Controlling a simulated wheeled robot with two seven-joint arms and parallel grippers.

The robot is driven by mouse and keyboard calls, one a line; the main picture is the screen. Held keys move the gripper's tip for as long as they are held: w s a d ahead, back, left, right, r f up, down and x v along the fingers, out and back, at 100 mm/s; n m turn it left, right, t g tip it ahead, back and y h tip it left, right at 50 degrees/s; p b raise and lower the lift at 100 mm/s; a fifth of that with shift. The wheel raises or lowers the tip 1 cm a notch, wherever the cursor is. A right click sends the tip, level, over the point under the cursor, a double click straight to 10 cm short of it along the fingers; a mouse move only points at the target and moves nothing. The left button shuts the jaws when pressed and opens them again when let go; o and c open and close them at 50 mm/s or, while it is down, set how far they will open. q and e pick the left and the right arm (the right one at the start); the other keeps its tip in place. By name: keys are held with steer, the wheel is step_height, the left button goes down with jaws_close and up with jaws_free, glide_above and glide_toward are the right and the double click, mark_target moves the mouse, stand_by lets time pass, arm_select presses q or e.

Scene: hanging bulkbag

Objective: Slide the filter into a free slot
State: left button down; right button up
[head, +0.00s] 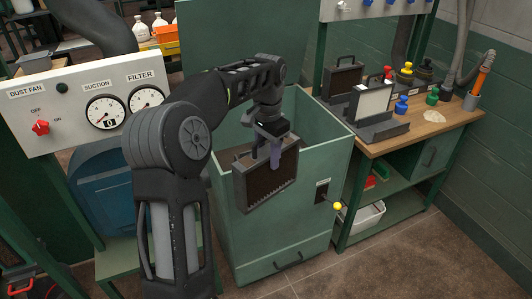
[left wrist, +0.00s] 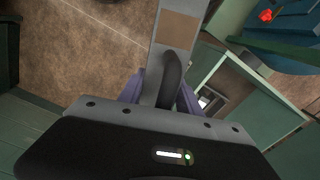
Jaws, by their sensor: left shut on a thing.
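The filter (head: 266,190) is a dark-framed panel with a brown face and a handle on top. My left gripper (head: 276,152) is shut on its handle, and the filter hangs tilted at the open top of a green cabinet (head: 330,150). In the left wrist view, the purple fingers of my left gripper (left wrist: 163,95) close around the black handle (left wrist: 172,75) above the grey frame with a tan patch (left wrist: 177,28). The held filter and my arm hide much of the cabinet's inside, so its slots are not clear. My right gripper is not in view.
A wooden bench (head: 440,125) to the right holds a pale-faced filter (head: 371,104), a dark filter (head: 343,79) and several coloured bottles. A yellow-knobbed lever (head: 338,206) sticks out of the cabinet front. A gauge panel (head: 85,98) stands at the left.

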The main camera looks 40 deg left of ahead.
arm_select(q)
steer(key=d+f+n+b, duration=0.1)
steer(key=d+f+b, duration=0.4)
steer(key=d+f, duration=0.4)
steer(key=w+d+f+n+b, duration=0.1)
steer(key=d+f+b, duration=0.3)
steer(key=d+f, duration=0.5)
steer(key=d, duration=0.4)
steer(key=shift+d+b, duration=0.4)
